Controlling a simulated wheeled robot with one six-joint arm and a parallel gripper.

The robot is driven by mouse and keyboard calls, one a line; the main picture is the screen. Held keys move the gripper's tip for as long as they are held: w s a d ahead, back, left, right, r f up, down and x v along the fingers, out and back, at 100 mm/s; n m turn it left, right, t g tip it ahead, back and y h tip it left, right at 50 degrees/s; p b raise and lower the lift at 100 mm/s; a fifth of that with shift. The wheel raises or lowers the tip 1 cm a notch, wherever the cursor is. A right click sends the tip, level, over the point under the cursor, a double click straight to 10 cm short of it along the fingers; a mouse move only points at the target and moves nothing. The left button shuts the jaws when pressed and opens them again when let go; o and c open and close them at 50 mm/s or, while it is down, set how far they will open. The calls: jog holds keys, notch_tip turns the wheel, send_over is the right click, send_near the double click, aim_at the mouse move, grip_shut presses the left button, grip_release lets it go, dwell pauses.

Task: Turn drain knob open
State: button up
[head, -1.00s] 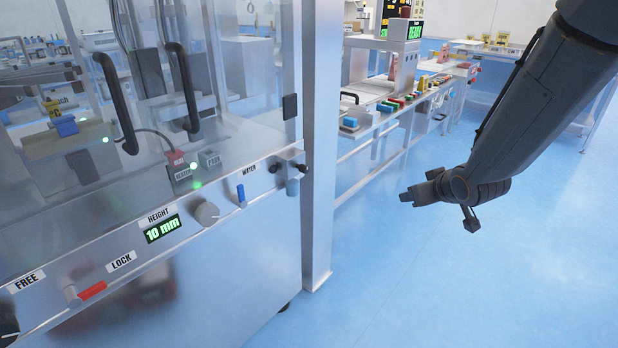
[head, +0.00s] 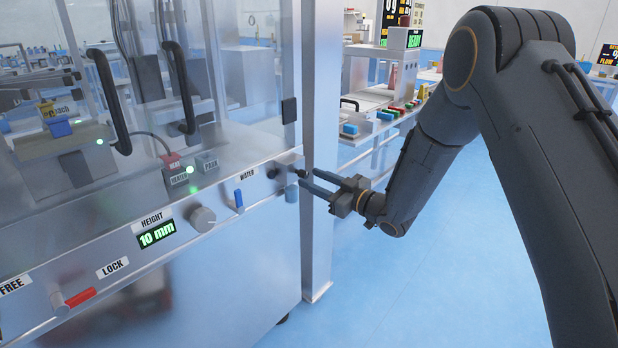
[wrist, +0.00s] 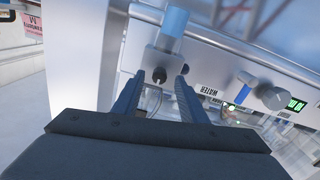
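My gripper (head: 308,177) is open and points left at that end of the panel.
A blue lever (head: 239,199) by the WATER label, a grey height knob (head: 203,218) and a red lock lever (head: 81,297) sit along the panel. A metal post (head: 318,240) stands close beside my gripper. Open blue floor (head: 440,270) lies to the right.

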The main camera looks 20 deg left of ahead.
aim_at(302, 173)
jog(key=shift+x, duration=1.25)
grip_shut()
